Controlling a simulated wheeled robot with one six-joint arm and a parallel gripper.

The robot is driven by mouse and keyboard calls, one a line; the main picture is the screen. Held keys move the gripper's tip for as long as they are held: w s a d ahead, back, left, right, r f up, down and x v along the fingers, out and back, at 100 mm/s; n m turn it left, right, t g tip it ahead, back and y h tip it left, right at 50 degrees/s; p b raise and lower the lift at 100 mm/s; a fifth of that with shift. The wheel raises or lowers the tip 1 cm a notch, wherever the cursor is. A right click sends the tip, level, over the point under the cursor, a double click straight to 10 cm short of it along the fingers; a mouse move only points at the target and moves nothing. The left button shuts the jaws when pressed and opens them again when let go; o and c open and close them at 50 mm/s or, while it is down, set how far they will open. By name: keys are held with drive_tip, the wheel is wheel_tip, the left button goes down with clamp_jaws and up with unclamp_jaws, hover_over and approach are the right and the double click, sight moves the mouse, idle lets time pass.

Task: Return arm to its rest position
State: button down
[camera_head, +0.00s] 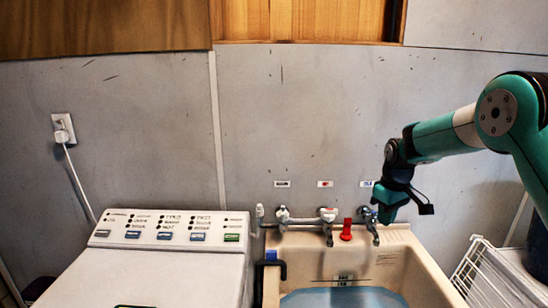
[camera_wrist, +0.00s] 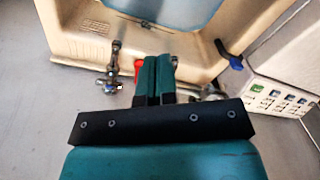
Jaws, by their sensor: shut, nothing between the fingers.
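My arm (camera_head: 445,135) is teal and black and reaches in from the right edge of the head view, bent down at the wrist. My gripper (camera_head: 386,216) points down by the right-hand tap (camera_head: 371,231) at the back of the sink. Whether it touches the tap cannot be told. In the wrist view my gripper's two teal fingers (camera_wrist: 153,62) lie together with nothing between them. A red object (camera_wrist: 138,68) and a metal tap (camera_wrist: 114,72) show to the left of the fingers there.
A beige sink (camera_head: 410,262) holds bluish water (camera_head: 345,298). More taps (camera_head: 283,216) and a red piece (camera_head: 346,230) line its back. A white washer (camera_head: 150,270) stands left, a wire rack (camera_head: 485,275) right. The grey wall (camera_head: 300,110) is close behind; the space above the washer is free.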

drive_tip(key=s+a+r+y+b, duration=0.1)
drive_tip(key=s+a+r, duration=0.25)
drive_tip(key=s, duration=0.45)
drive_tip(key=s+a+r+y+b, duration=0.1)
drive_tip(key=s+a+r, duration=0.3)
drive_tip(key=s, duration=0.5)
drive_tip(key=s+a+r+b, duration=0.2)
drive_tip(key=s+a, duration=0.3)
drive_tip(key=s, duration=0.3)
drive_tip(key=s+a+f+y, duration=0.1)
drive_tip(key=s, duration=1.2)
drive_tip(key=shift+s+a+f+n+y+b, duration=0.3)
drive_tip(key=shift+s+a+f+n, duration=0.05)
drive_tip(key=shift+n, duration=0.05)
